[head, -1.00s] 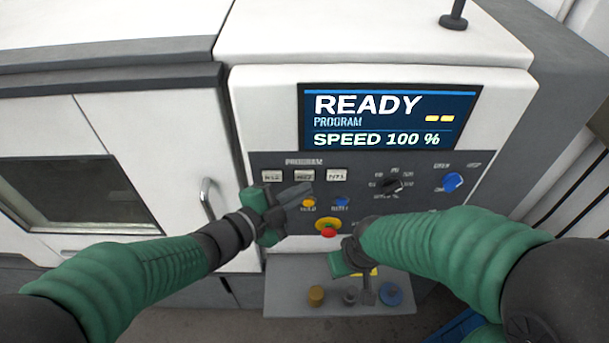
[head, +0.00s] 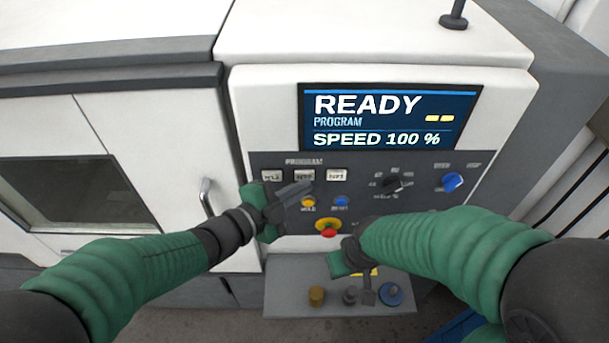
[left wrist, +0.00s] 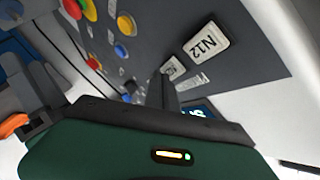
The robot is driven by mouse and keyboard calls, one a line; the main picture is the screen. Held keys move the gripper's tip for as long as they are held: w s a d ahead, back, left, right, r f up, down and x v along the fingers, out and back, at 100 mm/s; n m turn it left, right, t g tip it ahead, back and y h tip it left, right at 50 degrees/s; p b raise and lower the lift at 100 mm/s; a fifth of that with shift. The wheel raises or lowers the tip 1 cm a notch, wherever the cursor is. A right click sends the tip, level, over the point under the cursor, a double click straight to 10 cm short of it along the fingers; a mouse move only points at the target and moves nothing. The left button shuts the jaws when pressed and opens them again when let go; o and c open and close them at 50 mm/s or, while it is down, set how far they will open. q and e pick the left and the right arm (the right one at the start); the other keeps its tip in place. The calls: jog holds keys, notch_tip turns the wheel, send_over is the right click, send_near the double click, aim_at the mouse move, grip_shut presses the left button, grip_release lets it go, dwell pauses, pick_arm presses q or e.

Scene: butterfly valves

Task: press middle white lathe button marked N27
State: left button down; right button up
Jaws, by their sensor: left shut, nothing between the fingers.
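Three white program buttons sit in a row on the lathe's dark panel in the head view. The middle white button (head: 304,175) is just above my left gripper's fingertips, and its label is too blurred to read surely. My left gripper (head: 308,188) is shut and empty, its tips close below that button; I cannot tell whether they touch. In the left wrist view, the button marked N12 (left wrist: 206,43) is clear, and another white button (left wrist: 173,68) is partly hidden behind the finger. My right gripper (head: 350,262) is low in front of the panel, its fingers unclear.
The screen (head: 388,117) reads READY, SPEED 100 %. Near the left gripper are a yellow button (head: 308,201), a blue button (head: 341,201) and a red emergency button (head: 328,228). A black dial (head: 392,184) and blue knob (head: 453,181) sit right. A door handle (head: 207,198) stands left.

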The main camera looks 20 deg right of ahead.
pick_arm(q)
jog(key=shift+w+d, duration=0.1)
jog(key=shift+w, duration=0.3)
dwell(0.8)
jog(key=shift+s, duration=0.1)
jog(key=shift+s+a+b, duration=0.25)
jog(key=shift+s+b, duration=0.1)
jog(key=shift+s, duration=0.35)
jog(key=s, duration=0.2)
jog(key=s+a+b, duration=0.1)
jog(key=s, duration=0.1)
jog(key=shift+s+a, duration=0.2)
jog(key=shift+s, duration=0.2)
dwell(0.7)
